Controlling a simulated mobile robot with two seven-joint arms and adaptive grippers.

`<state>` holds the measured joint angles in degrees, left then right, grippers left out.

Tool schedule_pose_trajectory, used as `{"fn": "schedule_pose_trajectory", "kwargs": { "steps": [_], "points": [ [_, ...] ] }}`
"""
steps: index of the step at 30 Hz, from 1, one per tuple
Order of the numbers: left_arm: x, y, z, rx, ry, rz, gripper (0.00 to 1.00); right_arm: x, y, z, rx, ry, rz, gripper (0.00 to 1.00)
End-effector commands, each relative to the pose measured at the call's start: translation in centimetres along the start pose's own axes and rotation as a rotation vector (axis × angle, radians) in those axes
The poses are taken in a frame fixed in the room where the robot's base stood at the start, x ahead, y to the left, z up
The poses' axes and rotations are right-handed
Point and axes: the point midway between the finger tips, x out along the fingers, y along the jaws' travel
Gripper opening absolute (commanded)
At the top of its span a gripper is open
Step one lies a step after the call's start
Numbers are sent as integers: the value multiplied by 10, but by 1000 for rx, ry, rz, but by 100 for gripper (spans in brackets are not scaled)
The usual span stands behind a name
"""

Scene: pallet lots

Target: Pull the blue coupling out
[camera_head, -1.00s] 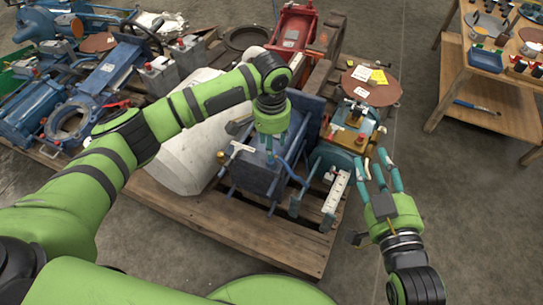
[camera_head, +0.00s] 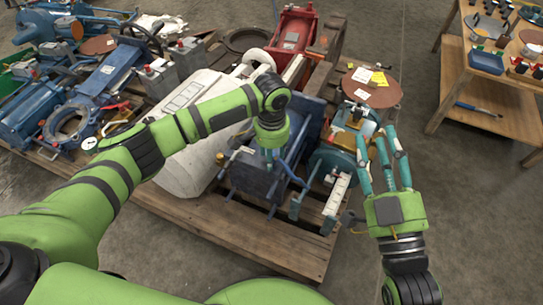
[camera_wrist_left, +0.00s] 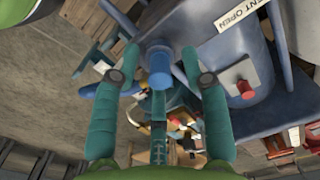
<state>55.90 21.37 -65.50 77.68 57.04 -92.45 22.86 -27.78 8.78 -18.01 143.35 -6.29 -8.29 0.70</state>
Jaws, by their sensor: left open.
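A short blue cylinder, which I take to be the blue coupling (camera_wrist_left: 160,68), sticks out of a grey collar on a blue machine (camera_wrist_left: 228,65). It lies between the fingertips of my left gripper (camera_wrist_left: 160,58), with a gap on both sides. That gripper is open and empty. In the head view my left gripper (camera_head: 271,160) points down over the blue machine on the pallet, and the coupling cannot be made out there. My right gripper (camera_head: 380,145) is open, its fingers pointing up beside the teal drum (camera_head: 338,160), with nothing visible in them.
The wooden pallet (camera_head: 270,245) is crowded with machine parts. A white block (camera_head: 185,165) lies under my left arm, and a round brown plate (camera_head: 372,88) stands behind the drum. A wooden workbench (camera_head: 480,90) is at the right. Floor between is clear.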

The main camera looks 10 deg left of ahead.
Motion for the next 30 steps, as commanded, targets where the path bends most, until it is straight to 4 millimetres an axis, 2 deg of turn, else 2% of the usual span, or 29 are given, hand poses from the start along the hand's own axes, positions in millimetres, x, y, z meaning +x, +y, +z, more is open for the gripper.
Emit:
{"fn": "schedule_pose_trajectory", "kwargs": {
  "steps": [18,30],
  "points": [
    [2,0,0,0,0,0,45,0,0,0,0,-2,1,40],
    [0,0,0,-1,0,0,45,3,1,-10,0,-2,1,40]
  ]
}}
